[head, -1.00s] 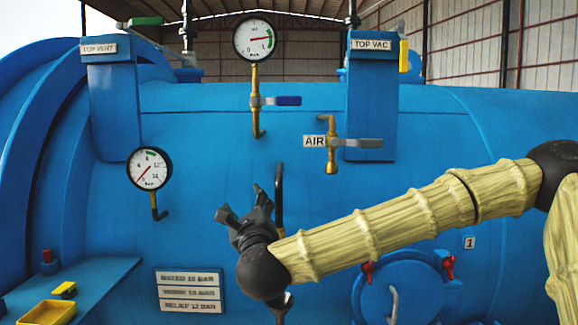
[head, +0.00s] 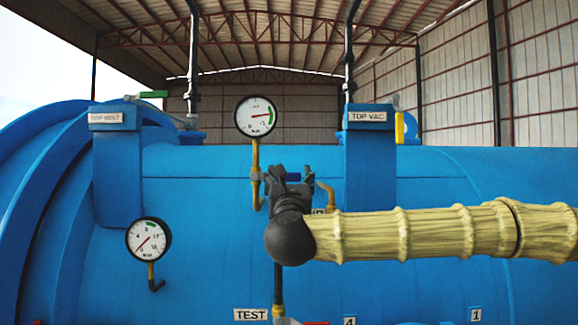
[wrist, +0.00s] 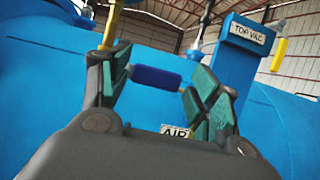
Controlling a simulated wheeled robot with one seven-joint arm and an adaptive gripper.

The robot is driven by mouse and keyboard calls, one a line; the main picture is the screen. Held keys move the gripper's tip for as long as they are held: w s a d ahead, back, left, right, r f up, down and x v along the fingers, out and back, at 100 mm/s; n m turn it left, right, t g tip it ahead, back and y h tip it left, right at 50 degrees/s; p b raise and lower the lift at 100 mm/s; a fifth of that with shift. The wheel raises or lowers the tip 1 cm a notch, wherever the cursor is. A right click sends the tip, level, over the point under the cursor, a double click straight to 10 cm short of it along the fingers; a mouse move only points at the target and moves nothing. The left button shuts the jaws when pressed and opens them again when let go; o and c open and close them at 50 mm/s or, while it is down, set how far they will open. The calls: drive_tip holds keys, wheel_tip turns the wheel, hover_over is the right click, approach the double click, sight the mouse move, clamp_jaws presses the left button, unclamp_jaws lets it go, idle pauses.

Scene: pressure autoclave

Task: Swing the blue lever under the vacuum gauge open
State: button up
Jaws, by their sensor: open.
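The vacuum gauge (head: 256,117) is a round white dial on a brass pipe in the upper middle of the head view. The blue lever (wrist: 157,77) sticks out to the right from the valve on that pipe, roughly level. In the wrist view it spans the gap between my fingers. In the head view my gripper (head: 291,171) hides most of the lever, and only a small dark blue part shows. My gripper, which also shows in the wrist view (wrist: 160,75), is open around the lever. I cannot tell whether a finger touches it.
The AIR valve (head: 329,195) is close to the right of my gripper, partly hidden by it. The TOP VAC block (head: 369,165) stands to the right and the TOP VENT block (head: 117,180) to the left. A second gauge (head: 148,239) is at lower left.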

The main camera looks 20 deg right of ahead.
drive_tip(key=shift+p+x, duration=0.6)
drive_tip(key=shift+x, duration=1.1)
drive_tip(key=c, duration=1.2)
drive_tip(key=shift+a, duration=0.1)
